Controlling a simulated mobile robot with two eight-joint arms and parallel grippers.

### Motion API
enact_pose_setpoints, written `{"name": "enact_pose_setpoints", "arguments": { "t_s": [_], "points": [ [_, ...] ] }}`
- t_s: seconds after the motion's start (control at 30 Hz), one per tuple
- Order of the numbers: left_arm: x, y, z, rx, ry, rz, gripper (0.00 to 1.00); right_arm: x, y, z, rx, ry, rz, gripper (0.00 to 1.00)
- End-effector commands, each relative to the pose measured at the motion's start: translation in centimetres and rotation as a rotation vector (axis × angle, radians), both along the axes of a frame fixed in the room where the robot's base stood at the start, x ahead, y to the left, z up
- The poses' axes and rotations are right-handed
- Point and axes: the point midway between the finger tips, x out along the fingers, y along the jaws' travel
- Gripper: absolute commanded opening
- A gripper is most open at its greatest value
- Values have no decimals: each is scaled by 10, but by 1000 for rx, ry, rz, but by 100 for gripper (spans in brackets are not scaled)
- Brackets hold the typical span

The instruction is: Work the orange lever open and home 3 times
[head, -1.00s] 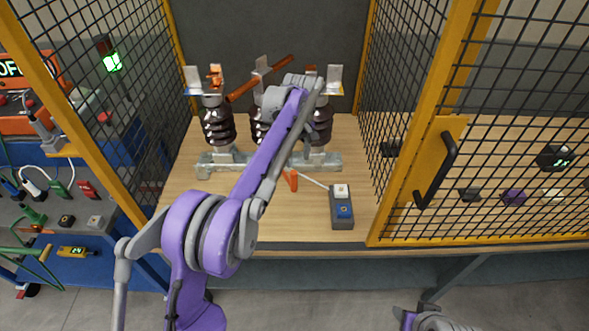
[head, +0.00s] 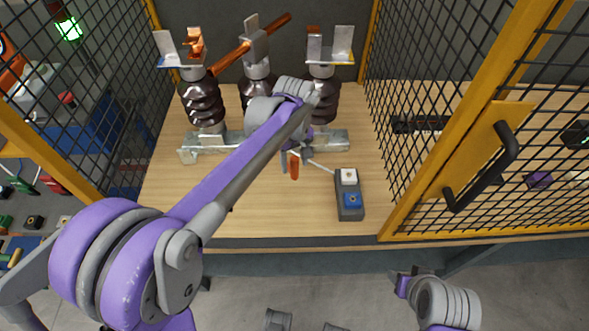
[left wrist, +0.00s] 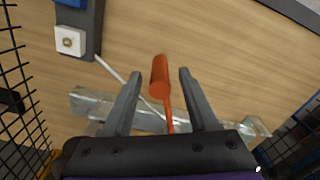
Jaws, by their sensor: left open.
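The orange lever (head: 294,168) hangs at the front of the metal base, below the middle insulator. In the left wrist view the lever (left wrist: 160,78) stands between my left gripper's two grey fingers (left wrist: 158,92), with a gap on each side. The gripper is open, and neither finger visibly touches the lever. In the head view my left gripper (head: 289,160) is at the lever and mostly hidden behind my own wrist. Part of my right arm shows at the bottom right, but I cannot make out its gripper.
Several brown insulators (head: 202,102) stand on a metal base (head: 327,140), with a copper-coloured bar (head: 232,58) tilted above. A grey box with white and blue buttons (head: 348,199) lies right of the lever. Yellow-framed mesh panels (head: 455,170) flank the wooden table (head: 255,215).

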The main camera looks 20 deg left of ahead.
Motion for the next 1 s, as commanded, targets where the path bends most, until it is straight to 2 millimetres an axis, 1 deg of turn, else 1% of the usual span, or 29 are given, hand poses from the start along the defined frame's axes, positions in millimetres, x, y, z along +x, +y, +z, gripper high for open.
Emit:
{"name": "enact_pose_setpoints", "arguments": {
  "t_s": [0.03, 0.1, 0.23, 0.37, 0.6, 0.63, 0.93, 0.97, 1.0],
  "points": [
    [0, 0, -10, 0, 0, 0, 59, 0, 0, -2, 0, 0, 0, 52],
    [0, 0, -21, 0, 0, 0, 59, 0, 0, -3, 0, 1, 0, 52],
    [0, 0, -34, 0, 0, 0, 59, 0, 0, -4, 0, 1, 0, 52],
    [0, 0, -40, 0, 0, 0, 59, 0, 0, -4, 0, 1, 0, 52],
    [0, 0, -41, 0, 0, 0, 59, 0, 0, -4, 0, 1, 0, 52],
    [0, 0, -41, 0, 0, 0, 58, 0, 0, -4, 0, 1, 0, 52],
    [0, 0, -40, 0, 0, 0, 4, -1, 0, -4, 0, 1, 0, 52],
    [0, 0, -40, 0, 0, 0, 0, -1, 0, -4, 0, 1, 0, 52],
    [0, 0, -40, 0, 0, 0, 0, 0, 0, -4, 0, 1, 0, 52]
  ]
}}
